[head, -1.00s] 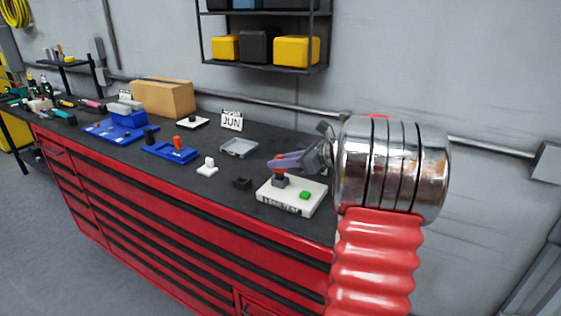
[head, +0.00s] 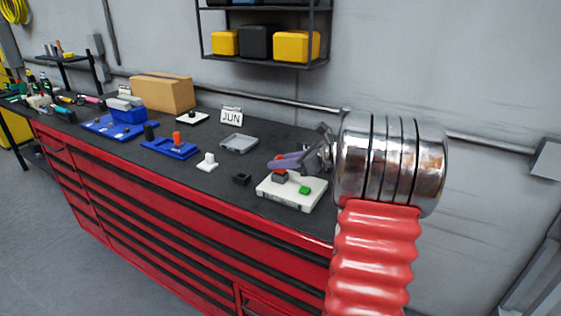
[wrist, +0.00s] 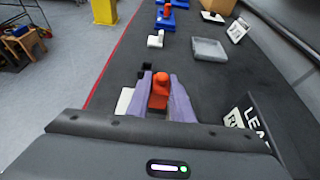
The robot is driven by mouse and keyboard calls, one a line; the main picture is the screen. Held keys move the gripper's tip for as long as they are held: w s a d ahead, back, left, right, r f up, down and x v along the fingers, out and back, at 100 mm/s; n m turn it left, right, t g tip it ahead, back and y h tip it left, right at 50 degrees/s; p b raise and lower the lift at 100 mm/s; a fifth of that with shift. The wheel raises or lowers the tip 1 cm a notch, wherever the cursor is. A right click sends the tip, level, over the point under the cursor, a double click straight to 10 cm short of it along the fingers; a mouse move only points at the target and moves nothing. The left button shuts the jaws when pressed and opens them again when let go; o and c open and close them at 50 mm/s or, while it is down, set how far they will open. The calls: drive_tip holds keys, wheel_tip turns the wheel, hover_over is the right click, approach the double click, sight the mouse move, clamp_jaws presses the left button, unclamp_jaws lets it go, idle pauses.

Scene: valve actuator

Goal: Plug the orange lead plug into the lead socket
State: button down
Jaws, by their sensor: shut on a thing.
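The orange lead plug (wrist: 159,91) is between the two purple fingers of my gripper (wrist: 161,98) in the wrist view, and the fingers are shut on it. In the head view my gripper (head: 287,164) is over the white box (head: 303,199) at the bench's right. A bit of the orange plug (head: 280,173) shows under the fingers, with a dark block (head: 280,180) just below it on the box. Fingers and plug cover most of this block, so I cannot tell whether the plug sits in a socket there.
A green button (head: 304,190) is on the box. A small black block (head: 241,179), a white stand (head: 207,162), a grey tray (head: 238,143) and a blue holder with an orange peg (head: 177,138) stand to the left. A lettered sign (wrist: 250,123) is close right of my gripper.

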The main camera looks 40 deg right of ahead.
drive_tip(key=shift+f, duration=0.35)
drive_tip(key=c, duration=1.5)
unclamp_jaws()
drive_tip(key=shift+s+r, duration=0.1)
drive_tip(key=v, duration=1.3)
drive_tip(key=shift+s+d, duration=0.1)
drive_tip(key=shift+s, duration=0.2)
